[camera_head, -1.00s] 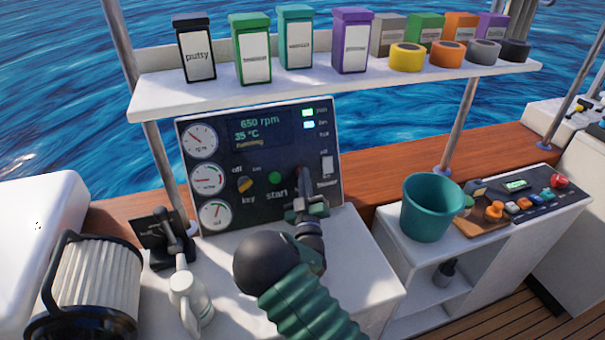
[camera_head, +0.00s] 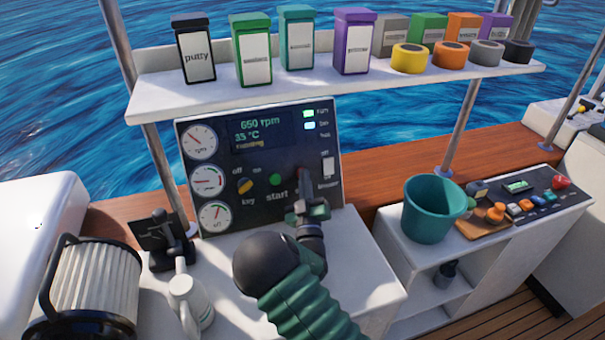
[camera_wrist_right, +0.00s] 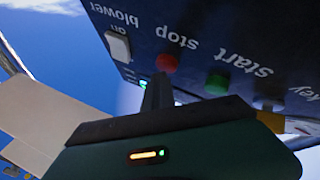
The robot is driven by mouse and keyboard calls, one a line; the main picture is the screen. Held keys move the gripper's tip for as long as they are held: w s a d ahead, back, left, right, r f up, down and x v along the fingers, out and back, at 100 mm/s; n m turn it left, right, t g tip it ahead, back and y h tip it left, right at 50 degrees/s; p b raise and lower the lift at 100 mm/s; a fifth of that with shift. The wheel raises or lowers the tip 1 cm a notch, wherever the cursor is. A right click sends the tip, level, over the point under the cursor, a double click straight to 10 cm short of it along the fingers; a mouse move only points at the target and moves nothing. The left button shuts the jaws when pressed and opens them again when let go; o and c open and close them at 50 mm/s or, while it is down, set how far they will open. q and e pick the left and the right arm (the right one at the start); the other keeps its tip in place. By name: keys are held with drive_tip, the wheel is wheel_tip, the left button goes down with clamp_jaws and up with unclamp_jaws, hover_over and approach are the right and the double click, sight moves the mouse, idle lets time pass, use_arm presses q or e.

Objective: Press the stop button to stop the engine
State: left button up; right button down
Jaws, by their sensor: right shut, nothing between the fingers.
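The dark engine panel (camera_head: 258,165) stands upright on the white counter. Its display reads 650 rpm and 35 °C. The round red stop button (camera_wrist_right: 167,62) shows in the right wrist view, between the white blower switch (camera_wrist_right: 117,46) and the green start button (camera_wrist_right: 216,84). My right gripper (camera_head: 304,172) is shut and empty in front of the panel, right of the start button, and hides the stop button in the head view. In the wrist view the fingertips (camera_wrist_right: 157,88) lie just below the stop button; whether they touch it I cannot tell. My left gripper is not in view.
A yellow key switch (camera_head: 245,185) sits left of the start button. A shelf (camera_head: 350,82) with boxes and tape rolls hangs above the panel.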

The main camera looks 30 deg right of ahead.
drive_tip(key=shift+s+a+f, duration=0.15)
drive_tip(key=shift+s+f, duration=0.4)
drive_tip(key=shift+f, duration=0.1)
drive_tip(key=s+r, duration=0.1)
drive_tip(key=s+r+p, duration=0.1)
drive_tip(key=s, duration=0.1)
drive_tip(key=s+p, duration=0.1)
drive_tip(key=shift+s+a+r, duration=0.15)
drive_tip(key=shift+a+r, duration=0.25)
drive_tip(key=shift+d+g, duration=0.1)
drive_tip(key=shift+g, duration=0.2)
